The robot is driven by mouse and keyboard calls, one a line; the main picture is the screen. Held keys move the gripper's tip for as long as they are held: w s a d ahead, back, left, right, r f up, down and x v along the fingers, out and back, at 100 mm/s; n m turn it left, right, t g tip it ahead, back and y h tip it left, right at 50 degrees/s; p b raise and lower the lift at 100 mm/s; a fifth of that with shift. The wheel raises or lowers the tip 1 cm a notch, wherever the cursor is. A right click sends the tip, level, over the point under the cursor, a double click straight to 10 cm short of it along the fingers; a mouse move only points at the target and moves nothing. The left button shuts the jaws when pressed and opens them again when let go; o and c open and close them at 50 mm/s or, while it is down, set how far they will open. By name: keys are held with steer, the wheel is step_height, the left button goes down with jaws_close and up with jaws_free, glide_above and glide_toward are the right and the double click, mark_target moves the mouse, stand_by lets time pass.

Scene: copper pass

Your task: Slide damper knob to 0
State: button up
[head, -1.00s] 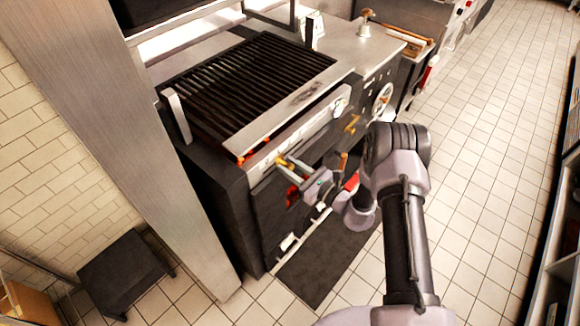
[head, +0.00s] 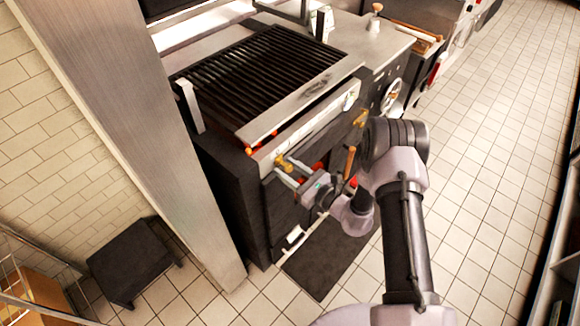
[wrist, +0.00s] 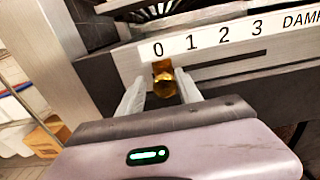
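The brass damper knob (wrist: 164,80) sits at the left end of a dark slot, just below the 0 on the white scale strip (wrist: 205,40) marked 0, 1, 2, 3 in the wrist view. My gripper (wrist: 162,86) is open, with one pale finger on each side of the knob. A small gap shows at the left finger; whether the right finger touches the knob I cannot tell. In the head view the knob (head: 280,160) is at the left part of the grill's front panel, with my gripper (head: 284,170) at it.
The grill (head: 260,75) has dark bars above the panel. Another brass knob (head: 361,118) is further right, and a wooden handle (head: 349,162) is near my wrist. A steel post (head: 150,130) stands left of the grill, beside a dark stool (head: 133,262). Tiled floor (head: 490,190) is open at right.

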steer(key=shift+o, duration=0.3)
steer(key=shift+d+r, duration=0.1)
steer(key=shift+s+d, duration=0.15)
steer(key=shift+d, duration=0.1)
steer(key=p+v, duration=0.3)
steer(key=v, duration=1.3)
steer(key=shift+s+d, duration=0.25)
